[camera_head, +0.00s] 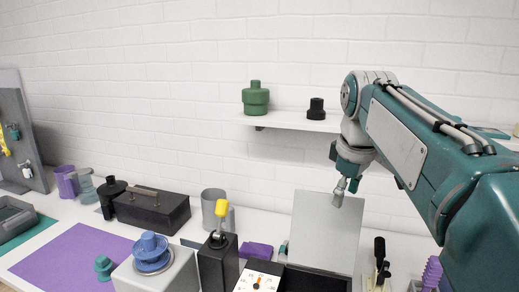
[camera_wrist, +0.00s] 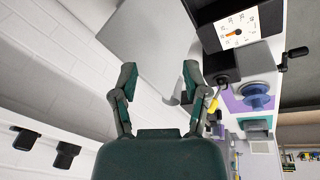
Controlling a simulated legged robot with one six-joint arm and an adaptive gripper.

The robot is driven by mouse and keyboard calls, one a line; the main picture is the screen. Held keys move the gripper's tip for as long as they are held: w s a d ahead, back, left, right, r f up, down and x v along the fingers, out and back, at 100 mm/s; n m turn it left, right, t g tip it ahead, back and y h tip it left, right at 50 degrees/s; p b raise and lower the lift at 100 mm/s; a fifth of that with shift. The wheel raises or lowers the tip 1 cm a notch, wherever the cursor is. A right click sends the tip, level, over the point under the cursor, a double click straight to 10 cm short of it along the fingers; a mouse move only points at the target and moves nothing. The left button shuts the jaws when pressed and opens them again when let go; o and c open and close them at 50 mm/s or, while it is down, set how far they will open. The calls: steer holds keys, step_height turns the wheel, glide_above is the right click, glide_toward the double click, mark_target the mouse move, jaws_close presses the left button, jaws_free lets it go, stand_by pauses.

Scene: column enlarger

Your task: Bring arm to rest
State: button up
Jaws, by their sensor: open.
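My gripper (camera_head: 346,188) hangs from the teal arm at the right of the head view, in the air in front of the white brick wall and below the shelf. In the wrist view my gripper (camera_wrist: 158,76) has its two fingers spread wide apart, with nothing between them. It is open and empty. Beyond the fingers a plain light grey panel (camera_wrist: 145,40) shows; in the head view the same kind of panel (camera_head: 322,230) stands upright behind the workbench items, below and left of the gripper.
A shelf (camera_head: 290,121) holds a green container (camera_head: 256,99) and a black one (camera_head: 316,109). On the bench stand a yellow-topped lever (camera_head: 222,209), a blue knob (camera_head: 151,248), a dark box (camera_head: 152,209), a grey mug (camera_head: 214,208) and a dial (camera_head: 258,283). A purple mat (camera_head: 70,258) lies left.

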steer(key=s+a+f+m+t, duration=0.1)
steer(key=s+f+m, duration=0.7)
steer(key=s+f, duration=1)
steer(key=shift+s+t, duration=0.85)
steer(key=shift+t, duration=0.05)
steer(key=shift+r, duration=0.1)
stand_by(0.5)
